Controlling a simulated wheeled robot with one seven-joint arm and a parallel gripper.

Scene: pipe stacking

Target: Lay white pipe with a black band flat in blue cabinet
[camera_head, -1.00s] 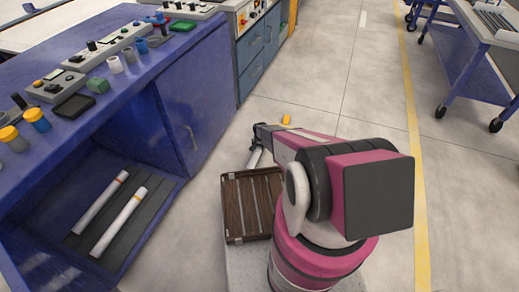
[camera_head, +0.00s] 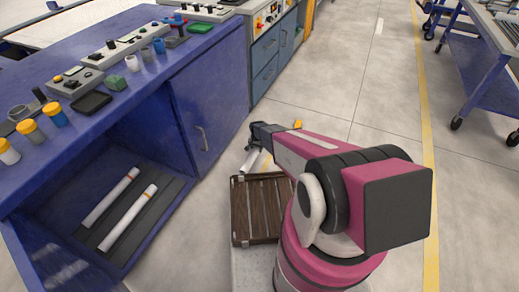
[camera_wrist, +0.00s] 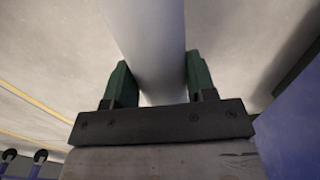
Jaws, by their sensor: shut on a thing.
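My gripper (camera_wrist: 158,82) is shut on a white pipe (camera_wrist: 150,35), which runs between the green fingers in the wrist view. In the head view the gripper (camera_head: 256,132) reaches away over the floor, right of the blue cabinet (camera_head: 190,75), and part of the held pipe (camera_head: 249,161) shows below it. No black band is visible on the part I see. The cabinet's open lower bay (camera_head: 85,165) holds two white pipes lying flat side by side, the left pipe (camera_head: 108,200) and the right pipe (camera_head: 126,222), with orange marks near their far ends.
A brown slatted tray (camera_head: 238,210) lies between the cabinet and my arm. A closed cabinet door (camera_head: 203,105) stands right of the open bay. Control boxes and cups (camera_head: 55,113) stand on the cabinet top. A blue cart (camera_head: 480,65) is at right. The floor beyond is clear.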

